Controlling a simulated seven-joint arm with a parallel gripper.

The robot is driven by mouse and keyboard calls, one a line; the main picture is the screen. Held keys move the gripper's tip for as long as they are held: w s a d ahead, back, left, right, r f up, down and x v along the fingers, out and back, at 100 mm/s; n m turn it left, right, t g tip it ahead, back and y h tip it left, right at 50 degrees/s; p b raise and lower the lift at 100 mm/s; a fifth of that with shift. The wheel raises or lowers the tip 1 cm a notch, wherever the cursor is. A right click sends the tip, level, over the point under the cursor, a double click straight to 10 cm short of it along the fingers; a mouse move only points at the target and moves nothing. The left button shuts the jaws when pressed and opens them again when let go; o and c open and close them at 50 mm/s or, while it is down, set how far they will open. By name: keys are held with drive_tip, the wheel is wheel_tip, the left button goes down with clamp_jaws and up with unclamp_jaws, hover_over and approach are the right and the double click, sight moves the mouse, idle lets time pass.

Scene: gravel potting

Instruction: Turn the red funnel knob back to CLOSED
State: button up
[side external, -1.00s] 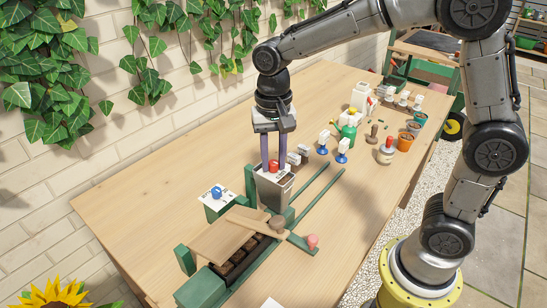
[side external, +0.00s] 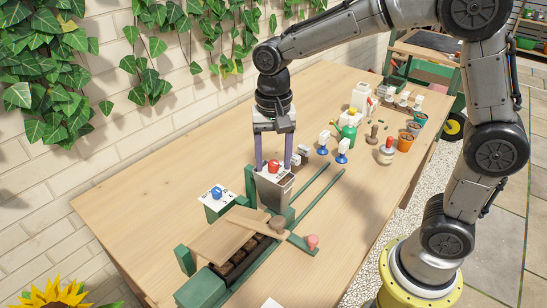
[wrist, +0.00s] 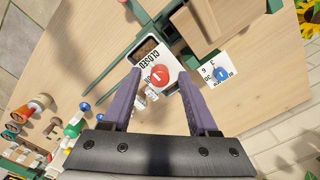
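The red knob (side external: 274,166) sits on top of the grey funnel hopper (side external: 274,187) on the bench. My gripper (side external: 274,162) points down over it, its two purple fingers open on either side of the knob. In the wrist view the red knob (wrist: 160,77) shows between the fingertips, with gaps on both sides, and carries a white pointer mark. A CLOSED label (wrist: 152,57) is readable on the plate beside the knob; another label is partly covered. I cannot tell exactly which label the pointer meets.
A blue knob on a white box (side external: 216,193) stands just left of the hopper. A green frame with rails (side external: 318,204) and a wooden board (side external: 227,235) lies in front. Small stamps (side external: 342,150) and pots (side external: 404,141) stand behind to the right.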

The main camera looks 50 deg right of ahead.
sight(274, 162)
drive_tip(key=shift+r, duration=0.1)
wheel_tip(274, 162, up, 14)
drive_tip(key=shift+f, duration=0.2)
idle(0.4)
drive_tip(key=s+d+r+t, duration=0.1)
drive_tip(key=s+d, duration=0.1)
drive_tip(key=s, duration=0.3)
drive_tip(key=s+d+r+t, duration=0.1)
drive_tip(key=s+d+r, duration=0.1)
drive_tip(key=s, duration=0.4)
drive_tip(key=s+d+f+n+t, duration=0.1)
drive_tip(key=s+f+n+t, duration=0.2)
drive_tip(key=s+f+n, duration=0.5)
wheel_tip(274, 162, down, 3)
drive_tip(key=shift+d+n+t, duration=0.2)
drive_tip(key=shift+n+t, duration=0.1)
drive_tip(key=shift+n, duration=0.3)
